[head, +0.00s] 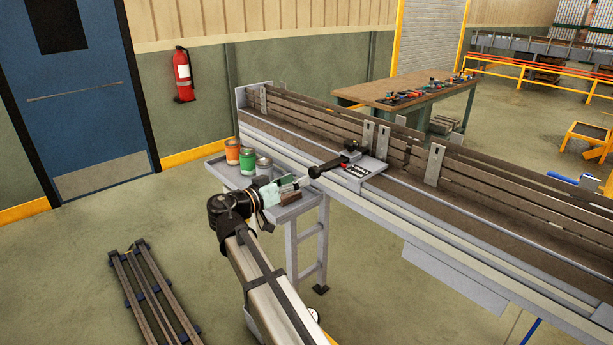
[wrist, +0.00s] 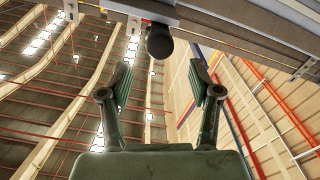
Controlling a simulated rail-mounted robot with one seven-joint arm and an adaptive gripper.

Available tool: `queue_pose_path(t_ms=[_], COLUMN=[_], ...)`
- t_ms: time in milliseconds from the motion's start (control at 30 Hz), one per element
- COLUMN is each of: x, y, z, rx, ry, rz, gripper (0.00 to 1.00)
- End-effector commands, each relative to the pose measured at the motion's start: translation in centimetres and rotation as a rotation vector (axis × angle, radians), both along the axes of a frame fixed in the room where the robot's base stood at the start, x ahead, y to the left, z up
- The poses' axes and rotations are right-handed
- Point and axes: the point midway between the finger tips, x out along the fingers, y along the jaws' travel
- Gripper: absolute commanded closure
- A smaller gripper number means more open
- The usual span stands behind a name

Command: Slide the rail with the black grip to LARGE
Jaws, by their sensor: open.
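The black grip (head: 328,166) sticks out from the front of a grey bracket plate (head: 373,166) on the conveyor (head: 440,215). A smaller black knob (head: 351,146) stands behind it. The plate carries small dark and white markings that I cannot read; I see no legible LARGE. My gripper (head: 303,181) is just in front of the grip's rounded end. In the wrist view my gripper (wrist: 160,70) has its fingers spread wide, with nothing between them. The black grip (wrist: 159,41) shows end-on just beyond the fingertips, about midway between them, apparently untouched.
A grey side tray (head: 293,211) with several cans (head: 247,158) lies under and beside my gripper. The conveyor's brown slatted side rail (head: 310,109) runs behind the plate with upright brackets (head: 434,164). A workbench (head: 400,91) stands farther back.

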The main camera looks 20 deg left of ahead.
Motion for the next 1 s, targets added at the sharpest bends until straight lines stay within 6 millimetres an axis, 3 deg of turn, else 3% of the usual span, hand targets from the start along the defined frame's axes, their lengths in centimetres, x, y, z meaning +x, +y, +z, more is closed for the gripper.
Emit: queue_pose_path(t_ms=[100, 333, 1000], x=[-2.0, -4.1, -4.4], y=[0.9, 1.9, 2.1], z=[0.0, 0.0, 0.0], rx=[0.000, 0.000, -0.047], ry=[0.000, 0.000, 0.022], rz=[0.002, 0.001, 0.003], gripper=[0.37, 0.37, 0.37])
